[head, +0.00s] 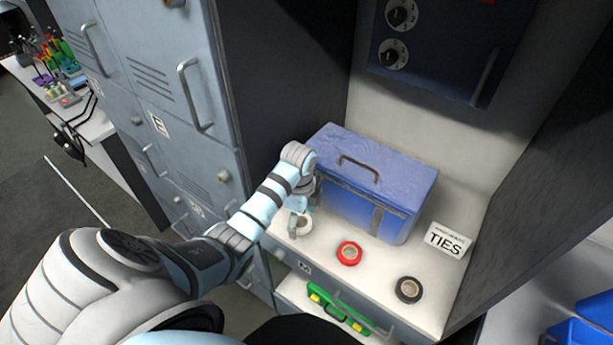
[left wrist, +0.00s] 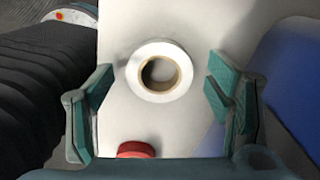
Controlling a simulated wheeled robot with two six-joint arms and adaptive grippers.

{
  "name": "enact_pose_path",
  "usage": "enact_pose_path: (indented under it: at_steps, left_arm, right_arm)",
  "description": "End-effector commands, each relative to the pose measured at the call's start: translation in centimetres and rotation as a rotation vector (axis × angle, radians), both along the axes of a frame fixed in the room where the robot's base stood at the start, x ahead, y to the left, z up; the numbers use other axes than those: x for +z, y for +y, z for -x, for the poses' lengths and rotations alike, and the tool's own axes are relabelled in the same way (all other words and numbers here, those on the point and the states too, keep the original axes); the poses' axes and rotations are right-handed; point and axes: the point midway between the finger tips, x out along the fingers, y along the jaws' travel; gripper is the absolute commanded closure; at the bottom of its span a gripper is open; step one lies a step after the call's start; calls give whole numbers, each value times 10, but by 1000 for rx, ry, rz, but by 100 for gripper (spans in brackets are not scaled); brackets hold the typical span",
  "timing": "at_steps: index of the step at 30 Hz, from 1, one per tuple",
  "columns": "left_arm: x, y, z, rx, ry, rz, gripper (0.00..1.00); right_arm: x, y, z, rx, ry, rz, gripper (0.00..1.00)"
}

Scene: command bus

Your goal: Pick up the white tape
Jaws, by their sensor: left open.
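The white tape (left wrist: 181,76) is a roll with a brown core, lying flat on the white shelf. In the left wrist view it sits between and slightly beyond the fingertips of my left gripper (left wrist: 162,95). The fingers are open, one to each side, and do not touch it. In the head view the white tape (head: 304,223) shows at the shelf's left end, partly covered by my left gripper (head: 303,206) above it. My right gripper is not in view.
A red tape roll (head: 349,253) and a black tape roll (head: 408,289) lie to the right on the shelf (head: 376,281). A blue toolbox (head: 385,182) stands close behind. A TIES sign (head: 445,241) is at the right. Lockers (head: 170,95) rise at the left.

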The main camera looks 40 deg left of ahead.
Motion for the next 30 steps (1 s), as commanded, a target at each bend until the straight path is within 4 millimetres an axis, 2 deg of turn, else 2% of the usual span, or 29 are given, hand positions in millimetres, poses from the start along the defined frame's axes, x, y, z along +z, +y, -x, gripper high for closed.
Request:
enact_pose_path:
  at_steps: [6, 12, 15, 25, 30]
  left_arm:
    - [-2, 0, -1, -1, -1, 0, 28]
    - [-2, 0, -1, -1, -1, 0, 60]
    - [-2, 0, -1, -1, -1, 0, 72]
    - [0, -1, -1, -2, -1, 0, 72]
    - [14, -3, -3, -8, -2, 0, 72]
  right_arm:
    - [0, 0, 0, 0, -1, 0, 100]
    - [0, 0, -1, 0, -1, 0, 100]
    - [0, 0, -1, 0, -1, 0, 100]
    - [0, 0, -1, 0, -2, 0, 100]
    - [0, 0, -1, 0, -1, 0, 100]
